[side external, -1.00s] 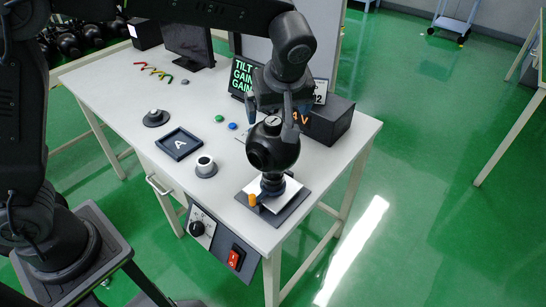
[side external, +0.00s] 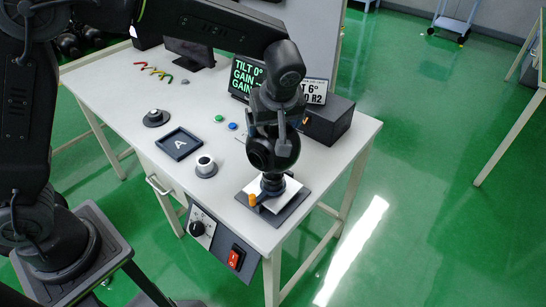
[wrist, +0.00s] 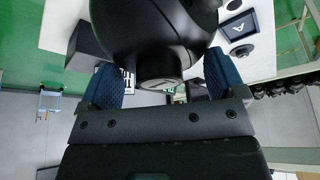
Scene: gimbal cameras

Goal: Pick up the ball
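The ball (side external: 270,152) is a black sphere with a lens-like front, on a short black stand on a white and dark base plate (side external: 290,207) at the table's near right corner. My gripper (side external: 271,126) points down over it, with its fingers apart on either side of the ball's upper part. In the wrist view the ball (wrist: 155,35) fills the top middle between the two blue-padded fingers (wrist: 163,75). Its flat round cap faces my palm, a little away from it. Finger contact with the ball cannot be made out.
A small orange cylinder (side external: 252,200) stands on the base plate's left edge. A round white-topped knob (side external: 206,165) and dark tray marked A (side external: 180,144) lie left. A dark box (side external: 328,122) and display (side external: 246,77) stand behind. Open floor lies right.

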